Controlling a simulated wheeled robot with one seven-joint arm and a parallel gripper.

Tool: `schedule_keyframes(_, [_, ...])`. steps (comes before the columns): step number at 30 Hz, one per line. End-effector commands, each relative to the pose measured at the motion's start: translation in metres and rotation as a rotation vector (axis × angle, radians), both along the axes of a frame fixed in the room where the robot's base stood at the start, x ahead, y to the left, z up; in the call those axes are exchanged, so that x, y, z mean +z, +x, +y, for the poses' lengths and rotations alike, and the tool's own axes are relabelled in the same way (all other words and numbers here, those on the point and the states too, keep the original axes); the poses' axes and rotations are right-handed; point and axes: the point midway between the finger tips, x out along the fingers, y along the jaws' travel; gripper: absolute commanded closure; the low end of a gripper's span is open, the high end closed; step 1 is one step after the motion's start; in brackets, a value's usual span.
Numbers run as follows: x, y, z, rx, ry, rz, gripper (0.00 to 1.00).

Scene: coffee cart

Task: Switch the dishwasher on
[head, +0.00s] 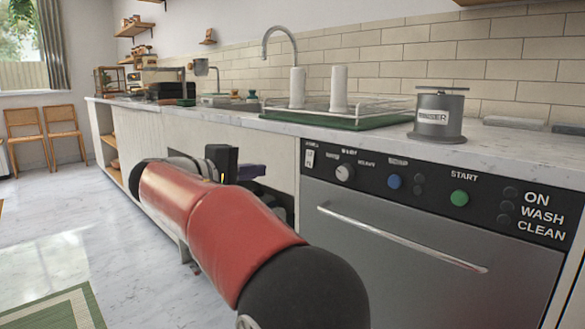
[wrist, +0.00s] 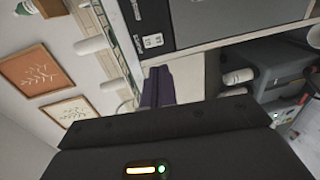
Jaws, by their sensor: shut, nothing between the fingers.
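The dishwasher (head: 400,235) stands at the right in the head view, its grey door closed. Its black panel carries a small white switch (head: 309,158) at the left end, a white knob (head: 344,172), a blue button (head: 394,181) and a green START button (head: 460,198). The lamps beside ON, WASH and CLEAN look dark. My gripper (head: 252,171) is left of the panel, apart from it, partly hidden by my red arm. In the wrist view its purple fingers (wrist: 158,87) are shut and empty, with the switch (wrist: 152,41) just beyond them.
The marble counter (head: 385,138) above holds a green-edged drying rack (head: 335,121) and a grey labelled canister (head: 440,115). An open bay (head: 285,200) with dark equipment is left of the dishwasher.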

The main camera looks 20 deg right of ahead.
Motion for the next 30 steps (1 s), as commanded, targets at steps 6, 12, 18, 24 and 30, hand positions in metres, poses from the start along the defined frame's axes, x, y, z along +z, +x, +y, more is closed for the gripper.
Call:
schedule_keyframes(6, [-0.004,0.007,-0.023,-0.005,0.000,0.001,1.00])
schedule_keyframes(12, [-0.009,0.022,-0.064,-0.006,0.001,0.001,1.00])
schedule_keyframes(18, [-0.014,0.035,-0.101,-0.004,0.001,0.001,1.00])
schedule_keyframes(24, [-0.016,0.044,-0.124,-0.003,0.001,0.001,1.00])
schedule_keyframes(30, [-0.017,0.047,-0.131,-0.001,0.001,0.001,1.00])
